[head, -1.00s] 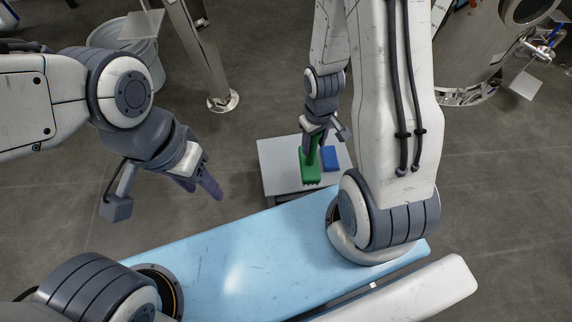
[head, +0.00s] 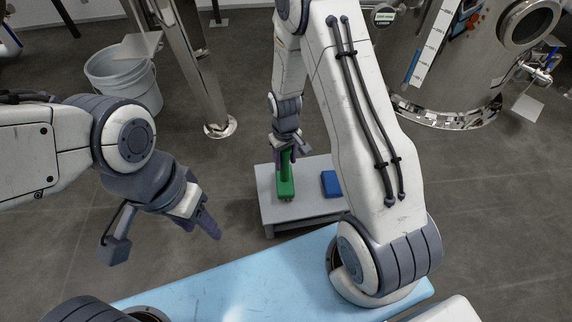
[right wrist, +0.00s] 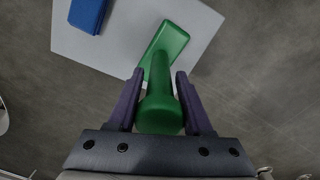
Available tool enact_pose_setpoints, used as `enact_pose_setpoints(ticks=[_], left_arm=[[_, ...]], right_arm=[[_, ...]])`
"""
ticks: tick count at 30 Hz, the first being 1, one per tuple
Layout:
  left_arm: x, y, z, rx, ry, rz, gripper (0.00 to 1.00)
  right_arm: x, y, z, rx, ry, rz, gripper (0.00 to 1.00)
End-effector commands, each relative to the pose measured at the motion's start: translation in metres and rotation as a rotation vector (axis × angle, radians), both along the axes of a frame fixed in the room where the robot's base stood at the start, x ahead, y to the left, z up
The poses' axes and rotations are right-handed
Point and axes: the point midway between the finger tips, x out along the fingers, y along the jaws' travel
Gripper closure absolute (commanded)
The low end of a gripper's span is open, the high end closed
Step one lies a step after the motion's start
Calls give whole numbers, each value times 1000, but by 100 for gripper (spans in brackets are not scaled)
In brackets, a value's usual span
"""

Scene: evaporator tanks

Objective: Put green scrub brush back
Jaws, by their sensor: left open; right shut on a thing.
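The green scrub brush (head: 286,187) has a block-shaped head and a round handle. My right gripper (head: 287,150) is shut on its handle, with the handle pointing up and the head down. The brush is over the left part of a small grey table (head: 312,208); I cannot tell whether it touches the top. In the right wrist view the fingers (right wrist: 158,105) flank the green handle, and the brush head (right wrist: 168,42) shows beyond it. My left gripper (head: 203,222) is open and empty, above the floor left of the table.
A blue block-like object (head: 332,184) lies on the table's right side, apart from the brush. A light blue surface (head: 225,285) is in front. A grey bucket (head: 122,85) and a metal post (head: 195,70) stand behind left. A steel tank (head: 465,75) stands at the right.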

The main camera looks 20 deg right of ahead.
Motion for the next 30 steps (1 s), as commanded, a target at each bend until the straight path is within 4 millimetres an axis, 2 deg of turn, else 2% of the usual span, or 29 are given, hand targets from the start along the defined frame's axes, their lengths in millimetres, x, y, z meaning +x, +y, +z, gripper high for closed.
enact_pose_setpoints(ticks=[1,12,13,15,26,30], left_arm=[[0,0,-8,0,0,0,50],[0,0,-7,0,0,0,50],[0,0,-7,0,0,0,50],[0,0,-7,0,0,0,50],[0,0,-5,0,0,0,50],[0,0,7,0,0,0,50]], right_arm=[[0,0,-10,0,0,0,100],[0,0,-12,0,-2,0,100],[0,0,-12,0,-1,0,46],[0,0,-11,0,-2,0,19],[0,0,-8,0,-2,0,19],[1,0,11,0,-3,0,19]])
